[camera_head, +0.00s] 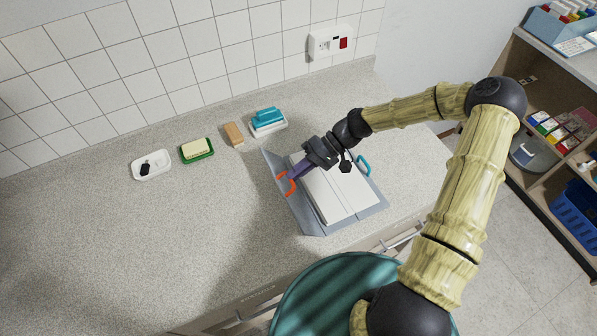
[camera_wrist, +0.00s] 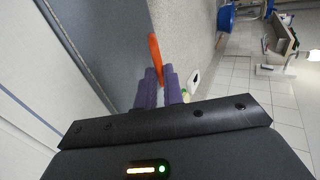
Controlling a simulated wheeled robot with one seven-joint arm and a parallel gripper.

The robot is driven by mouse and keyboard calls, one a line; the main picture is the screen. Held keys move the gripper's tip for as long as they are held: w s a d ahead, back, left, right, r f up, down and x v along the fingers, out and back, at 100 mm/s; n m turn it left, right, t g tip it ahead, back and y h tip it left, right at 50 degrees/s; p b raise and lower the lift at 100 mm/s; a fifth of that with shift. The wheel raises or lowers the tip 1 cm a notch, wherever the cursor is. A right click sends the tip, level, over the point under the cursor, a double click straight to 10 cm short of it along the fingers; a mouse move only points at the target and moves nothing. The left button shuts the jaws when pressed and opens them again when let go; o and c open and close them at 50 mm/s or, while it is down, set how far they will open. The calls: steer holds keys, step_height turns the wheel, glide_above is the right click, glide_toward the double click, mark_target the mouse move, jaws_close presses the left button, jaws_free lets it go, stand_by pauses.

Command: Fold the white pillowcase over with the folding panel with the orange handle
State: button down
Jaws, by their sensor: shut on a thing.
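The white pillowcase (camera_head: 345,193) lies flat on a blue-grey folding board (camera_head: 372,208) on the counter. The folding panel (camera_head: 294,208) with the orange handle (camera_head: 281,187) is on the board's left side; its exact tilt is hard to tell. In the wrist view the orange handle (camera_wrist: 155,52) stands between the purple fingertips, beside the grey panel (camera_wrist: 105,35). My gripper (camera_head: 293,176) is shut on the orange handle, and its fingers also show in the wrist view (camera_wrist: 159,85). My gripper and wrist hide the pillowcase's upper part.
A teal handle (camera_head: 364,166) is on the board's right side. Behind the board stand a teal-topped dish (camera_head: 268,121), a tan block (camera_head: 233,134), a green soap dish (camera_head: 197,151) and a white dish (camera_head: 151,165). The counter at left is clear.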

steer(key=shift+w+d+f, duration=0.1)
steer(key=shift+d+f, duration=0.15)
steer(key=shift+f, duration=0.05)
steer(key=c, duration=1.5)
jaws_free()
steer(key=shift+a+r, duration=0.1)
steer(key=b+v, duration=0.4)
steer(key=v, duration=1.3)
steer(key=shift+d, duration=0.25)
steer(key=shift+w, duration=0.2)
